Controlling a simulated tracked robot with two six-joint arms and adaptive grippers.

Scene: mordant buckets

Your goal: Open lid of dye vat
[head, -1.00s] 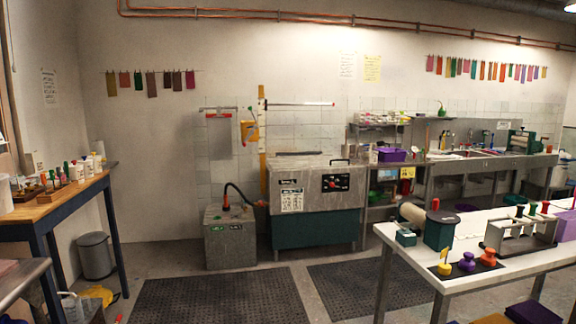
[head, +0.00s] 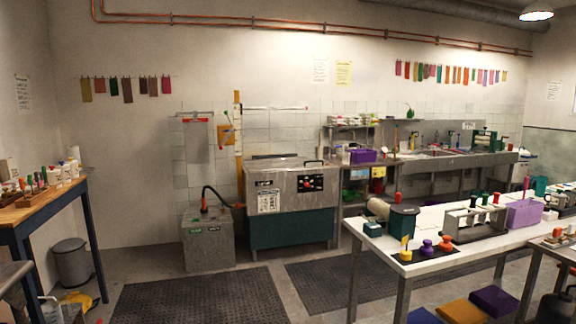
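The dye vat (head: 292,228) stands against the back wall, a large box with a teal lower body and a grey metal upper part. A control panel (head: 310,182) with red knobs and a white notice (head: 268,201) are on its front. Its grey lid (head: 275,161) lies flat on top and looks closed. A dark handle (head: 313,162) stands up at the lid's right end. Neither of my grippers is in view.
A grey box with a black hose (head: 208,240) stands left of the vat. Dark floor mats (head: 200,300) lie in front. A white table (head: 440,258) with stamps and tools is at the right, a wooden bench (head: 45,208) at the left. The floor between is open.

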